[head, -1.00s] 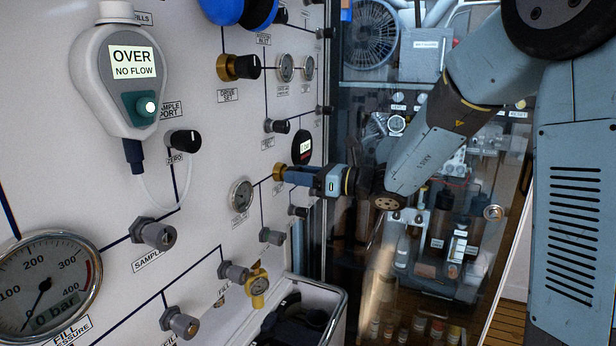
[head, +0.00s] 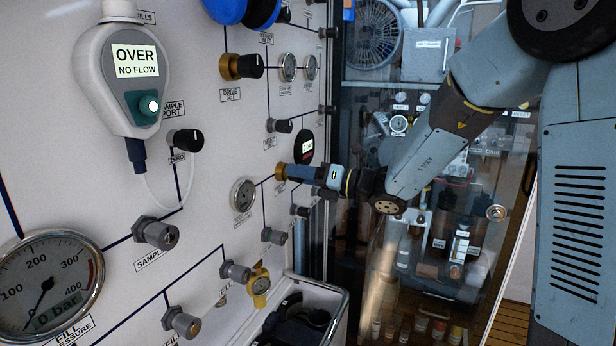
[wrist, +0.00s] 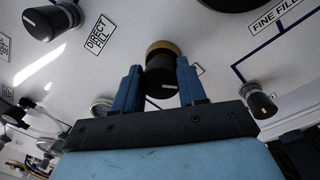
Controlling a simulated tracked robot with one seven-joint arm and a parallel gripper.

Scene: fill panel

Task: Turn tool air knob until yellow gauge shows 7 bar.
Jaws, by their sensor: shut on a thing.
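A black knob with a brass collar (wrist: 160,70) stands out from the panel in the wrist view. My gripper (wrist: 157,88) has its two blue fingers on either side of the knob, shut on it. In the head view only the brass collar (head: 281,172) shows, as my gripper (head: 290,172) covers the rest. The knob's own label is hidden, so I cannot read whether it is tool air.
Close by are a round black display (head: 304,146), a small white gauge (head: 243,194) and other black knobs. A large pressure gauge (head: 48,282) is at the left, and a grey handset (head: 137,80) reads "OVER NO FLOW". An open bin (head: 320,300) stands below.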

